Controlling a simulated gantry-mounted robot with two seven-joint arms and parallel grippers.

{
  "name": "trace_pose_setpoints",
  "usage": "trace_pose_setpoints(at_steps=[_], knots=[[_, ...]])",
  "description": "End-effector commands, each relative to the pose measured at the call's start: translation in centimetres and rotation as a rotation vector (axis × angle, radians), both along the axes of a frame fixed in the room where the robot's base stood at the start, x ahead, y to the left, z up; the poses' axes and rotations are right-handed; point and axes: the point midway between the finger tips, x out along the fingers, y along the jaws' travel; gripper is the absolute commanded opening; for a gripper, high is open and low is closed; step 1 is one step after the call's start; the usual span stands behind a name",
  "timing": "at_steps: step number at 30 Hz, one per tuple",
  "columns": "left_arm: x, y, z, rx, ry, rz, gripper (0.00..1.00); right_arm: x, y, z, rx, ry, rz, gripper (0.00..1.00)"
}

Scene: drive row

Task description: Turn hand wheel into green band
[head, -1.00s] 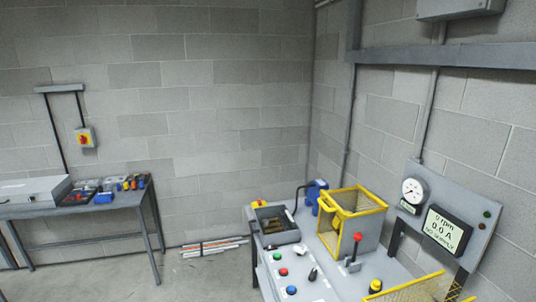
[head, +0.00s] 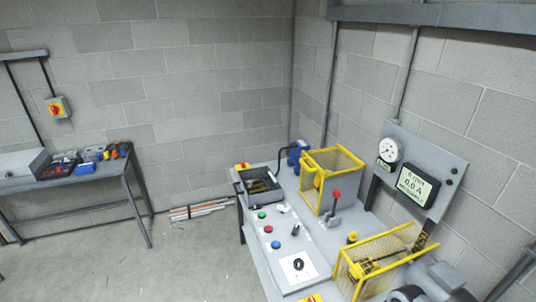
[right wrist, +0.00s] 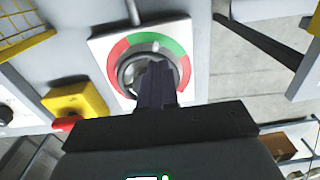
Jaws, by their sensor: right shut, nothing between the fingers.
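In the right wrist view a round dark hand wheel (right wrist: 128,75) sits on a white square plate (right wrist: 99,47). A coloured ring surrounds it: a green band (right wrist: 172,46) at the top and upper right, with red (right wrist: 113,63) on the left and red at the lower right. My right gripper (right wrist: 158,75) is shut and empty, its fingers in front of the wheel and hiding its lower right part. I cannot tell whether they touch it. In the head view a white plate with a black ring (head: 298,264) lies on the bench; no coloured band is clear there. My left gripper is not in view.
A yellow box (right wrist: 82,97) with a red part stands left of the plate. In the head view the bench holds coloured push buttons (head: 268,229), a red-knobbed lever (head: 336,196) and yellow mesh guards (head: 333,165). A gauge and display panel (head: 417,186) stands behind.

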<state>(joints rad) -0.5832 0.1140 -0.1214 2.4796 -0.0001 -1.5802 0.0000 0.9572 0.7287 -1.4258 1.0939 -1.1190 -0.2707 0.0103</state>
Motion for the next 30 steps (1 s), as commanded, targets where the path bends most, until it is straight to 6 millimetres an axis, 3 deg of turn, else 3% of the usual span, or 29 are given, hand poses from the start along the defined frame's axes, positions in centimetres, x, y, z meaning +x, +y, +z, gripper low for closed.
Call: trace_pose_setpoints(at_steps=[1,6,20,25,28,30], knots=[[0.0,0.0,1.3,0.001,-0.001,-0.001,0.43,0.1,0.1,1.3,0.002,-0.001,0.001,0.0],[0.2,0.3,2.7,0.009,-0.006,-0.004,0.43,0.1,0.3,2.7,0.004,-0.003,0.002,0.0],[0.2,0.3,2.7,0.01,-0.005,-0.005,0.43,-0.4,0.4,2.4,0.007,0.006,0.003,0.0],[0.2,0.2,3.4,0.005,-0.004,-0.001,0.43,-4.5,1.1,-0.3,0.014,0.08,0.011,0.0],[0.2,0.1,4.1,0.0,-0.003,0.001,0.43,-9.1,3.1,-2.9,0.042,0.158,0.02,0.0],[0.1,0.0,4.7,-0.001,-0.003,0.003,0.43,-12.8,5.7,-4.5,0.085,0.215,0.027,0.0]])
